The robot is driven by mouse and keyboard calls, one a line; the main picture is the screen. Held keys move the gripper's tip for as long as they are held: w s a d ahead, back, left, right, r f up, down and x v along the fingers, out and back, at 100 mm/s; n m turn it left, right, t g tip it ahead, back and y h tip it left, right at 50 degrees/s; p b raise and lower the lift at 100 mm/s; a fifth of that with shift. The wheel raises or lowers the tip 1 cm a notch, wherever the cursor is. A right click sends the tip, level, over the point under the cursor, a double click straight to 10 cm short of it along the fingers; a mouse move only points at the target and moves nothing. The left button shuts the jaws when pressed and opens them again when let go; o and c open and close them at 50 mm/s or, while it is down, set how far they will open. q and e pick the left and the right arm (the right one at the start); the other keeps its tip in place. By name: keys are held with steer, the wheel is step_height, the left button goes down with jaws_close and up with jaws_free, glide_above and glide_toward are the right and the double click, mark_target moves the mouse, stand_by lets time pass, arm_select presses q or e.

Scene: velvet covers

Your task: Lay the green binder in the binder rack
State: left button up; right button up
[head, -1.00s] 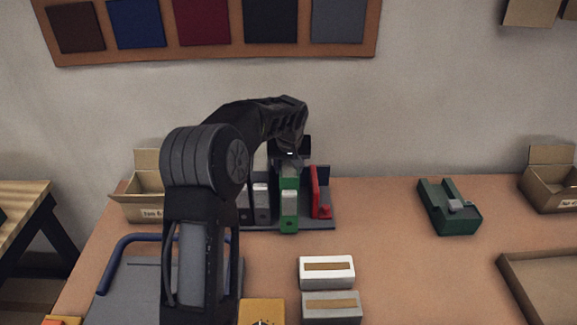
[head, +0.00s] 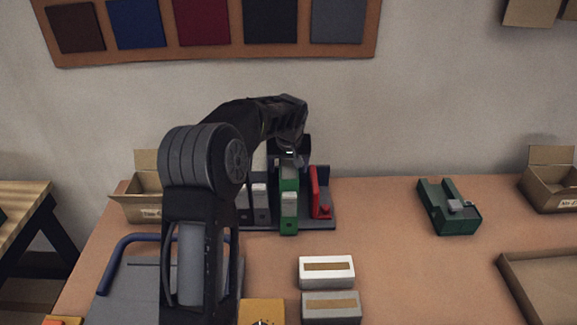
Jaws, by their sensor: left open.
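The green binder (head: 289,215) stands upright in the dark binder rack (head: 322,224) at the back of the table. It is between grey binders (head: 261,205) on its left and a red binder (head: 320,192) on its right. My left gripper (head: 289,160) is just above the green binder's top, pointing down, and is open. Whether its fingers still touch the binder cannot be made out. My left arm hides the left part of the rack. My right gripper is not in view.
A cardboard box (head: 139,205) stands left of the rack. White and grey boxes (head: 326,270) lie in front. A green tool (head: 449,207) lies to the right, with a cardboard box (head: 552,188) and a tray (head: 540,288) further right. The table's middle right is clear.

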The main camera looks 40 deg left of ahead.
mark_target(289, 164)
arm_select(q)
steer(key=p+v, duration=0.2)
steer(key=v, duration=0.4)
steer(key=shift+s+d+r, duration=0.1)
steer(key=shift+r, duration=0.2)
steer(key=shift+s+r, duration=0.15)
steer(key=shift+r, duration=0.15)
steer(key=shift+d+f, duration=0.1)
